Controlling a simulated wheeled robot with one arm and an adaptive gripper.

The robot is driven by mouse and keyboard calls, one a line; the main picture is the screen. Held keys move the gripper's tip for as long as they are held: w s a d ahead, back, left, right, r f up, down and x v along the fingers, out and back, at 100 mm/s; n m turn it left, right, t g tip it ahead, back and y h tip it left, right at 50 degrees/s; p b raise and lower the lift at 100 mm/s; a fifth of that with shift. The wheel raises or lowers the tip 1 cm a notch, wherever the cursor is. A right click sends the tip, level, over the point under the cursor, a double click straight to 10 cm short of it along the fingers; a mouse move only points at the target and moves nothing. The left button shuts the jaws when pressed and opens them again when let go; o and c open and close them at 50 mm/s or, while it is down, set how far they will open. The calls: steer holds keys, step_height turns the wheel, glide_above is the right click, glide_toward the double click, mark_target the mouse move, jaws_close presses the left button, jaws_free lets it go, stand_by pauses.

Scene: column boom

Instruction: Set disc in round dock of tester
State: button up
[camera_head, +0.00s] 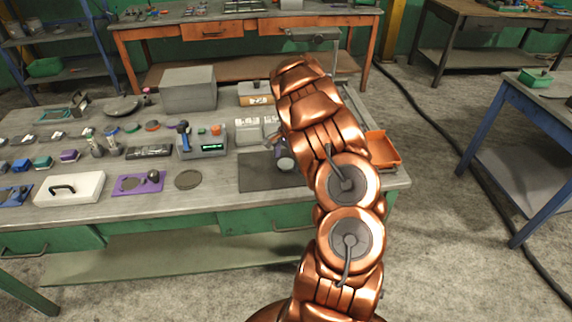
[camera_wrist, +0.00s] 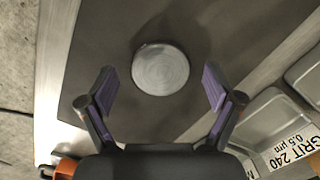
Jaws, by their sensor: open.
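In the wrist view a round, light metal disc (camera_wrist: 161,69) lies flat on the dark grey mat (camera_wrist: 95,35). My gripper (camera_wrist: 159,78) is open, with its purple-padded fingers apart on either side of the disc. No contact shows, and the height above the mat is hard to judge. A grey box with a green display (camera_head: 212,147), likely the tester, stands left of the mat. Its round dock is too small to make out.
Grey bins with a "GRIT 240" label (camera_wrist: 290,150) stand right of the mat in the wrist view. An orange tray (camera_head: 383,150) is right of my arm. A dark round pad (camera_head: 188,179) and a purple plate (camera_head: 138,184) lie left of the mat.

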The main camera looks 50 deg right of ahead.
steer(key=c, duration=1.7)
steer(key=shift+r, duration=0.15)
